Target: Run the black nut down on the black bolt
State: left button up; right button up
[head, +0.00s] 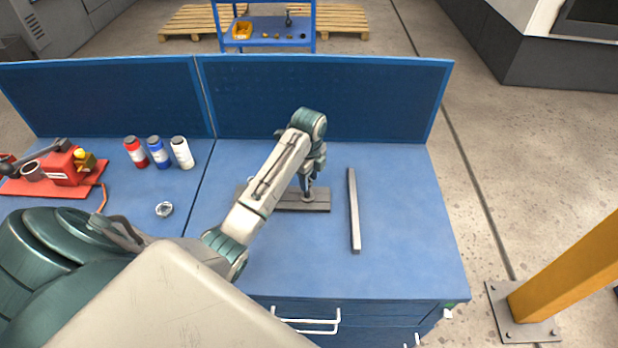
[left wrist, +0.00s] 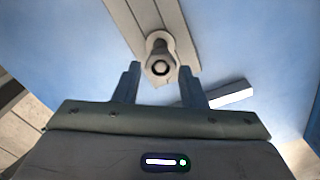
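My left gripper (head: 308,186) points down over the flat grey plate (head: 318,200) on the blue bench. In the left wrist view the gripper (left wrist: 160,72) is open, its two blue fingers apart. A hex nut (left wrist: 154,74) on an upright bolt (left wrist: 161,67) shows end-on in line with the gap between the fingertips; neither finger appears to touch it. Both look grey rather than clearly black. The bolt stands on the grooved plate (left wrist: 147,14). In the head view my arm and gripper hide most of the nut and bolt. My right gripper is not in view.
A long grey bar (head: 354,215) lies right of the plate. A small round metal part (head: 164,209) lies left. The bench's right side is clear.

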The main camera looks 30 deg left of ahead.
pick_arm(q)
jog(key=n, duration=0.5)
jog(key=shift+w+a, duration=0.15)
jog(key=n, duration=0.5)
jog(key=shift+w+a, duration=0.1)
jog(key=n, duration=0.5)
jog(key=shift+w+a+n, duration=0.1)
jog(key=shift+n, duration=0.2)
jog(key=n, duration=0.4)
jog(key=shift+a, duration=0.1)
